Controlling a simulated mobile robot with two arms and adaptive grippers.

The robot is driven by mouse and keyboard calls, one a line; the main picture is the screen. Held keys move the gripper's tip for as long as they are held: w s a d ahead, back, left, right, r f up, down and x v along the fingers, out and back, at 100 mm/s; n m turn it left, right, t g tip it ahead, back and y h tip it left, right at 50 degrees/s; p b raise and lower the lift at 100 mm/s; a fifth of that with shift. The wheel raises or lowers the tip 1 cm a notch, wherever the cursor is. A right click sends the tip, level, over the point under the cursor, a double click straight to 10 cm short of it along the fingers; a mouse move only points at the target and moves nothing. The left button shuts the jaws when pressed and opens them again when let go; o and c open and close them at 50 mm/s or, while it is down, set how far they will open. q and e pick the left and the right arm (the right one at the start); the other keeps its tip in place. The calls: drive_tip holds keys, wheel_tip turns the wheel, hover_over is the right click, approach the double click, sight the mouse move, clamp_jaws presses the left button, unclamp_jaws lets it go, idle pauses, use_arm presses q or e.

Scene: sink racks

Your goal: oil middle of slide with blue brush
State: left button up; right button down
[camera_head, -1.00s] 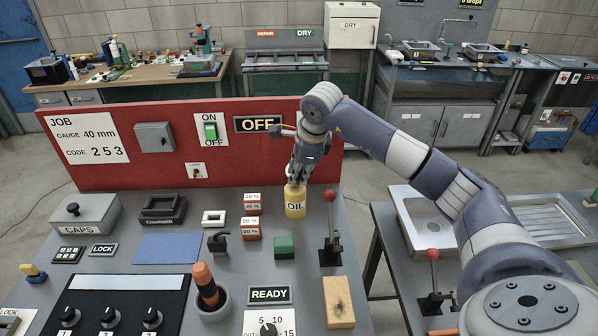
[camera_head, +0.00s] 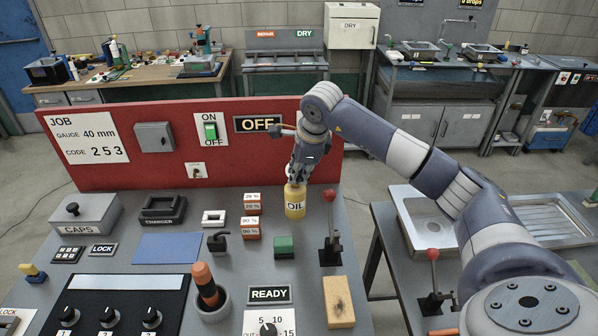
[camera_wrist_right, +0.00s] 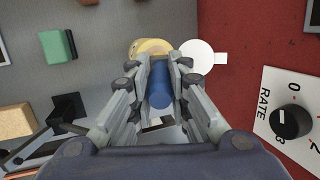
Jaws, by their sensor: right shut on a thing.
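My right gripper (camera_head: 300,172) is above the yellow jar marked OIL (camera_head: 295,204), near the red back panel. In the right wrist view the fingers (camera_wrist_right: 160,72) are shut on a blue cylindrical handle (camera_wrist_right: 159,85), which I take to be the blue brush. Its far end points to the yellow jar (camera_wrist_right: 150,47); the bristles are hidden, and I cannot tell whether they are inside the jar. I cannot pick out the slide with certainty. My left gripper is not in view.
A red-knobbed lever (camera_head: 330,230) stands right of the jar. Stacked percent blocks (camera_head: 251,215) and a green block (camera_head: 284,246) stand left and in front. A tan block (camera_head: 338,302) lies at the front right. The red panel (camera_head: 100,178) closes the back.

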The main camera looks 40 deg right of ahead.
drive_tip(key=shift+f, duration=0.1)
drive_tip(key=shift+r+p, duration=0.6)
drive_tip(key=shift+r, duration=0.25)
drive_tip(key=shift+r+p, duration=1.65)
drive_tip(key=shift+r, duration=1.1)
drive_tip(key=s+a+f+n+g+y+b, duration=0.1)
drive_tip(key=s+a+f+n+g+b, duration=0.1)
drive_tip(key=s+a+n, duration=0.4)
drive_tip(key=s+a+f+n+g+y+b, duration=0.1)
drive_tip(key=s+a+f+n+b, duration=0.3)
drive_tip(key=n, duration=0.5)
drive_tip(key=s+a+f+n+g+y+b, duration=0.1)
drive_tip(key=s+a+f+n+g+b, duration=0.1)
drive_tip(key=s+a+f+n+b, duration=0.2)
drive_tip(key=shift+s+a+f+n+g+y, duration=0.15)
drive_tip(key=shift+s+a+f+n, duration=0.55)
drive_tip(key=shift+s, duration=0.4)
drive_tip(key=shift+s+a+f+n+g+y, duration=0.1)
drive_tip(key=shift+s+a+f+n, duration=0.55)
drive_tip(key=shift+s, duration=0.5)
drive_tip(key=shift+s+a+f+n+g+y, duration=0.15)
drive_tip(key=shift+s+a+f+n, duration=0.3)
drive_tip(key=shift+s+a+n, duration=0.55)
drive_tip(key=shift+s+d+n, duration=0.1)
drive_tip(key=shift+s+n, duration=0.15)
drive_tip(key=shift+s, duration=0.25)
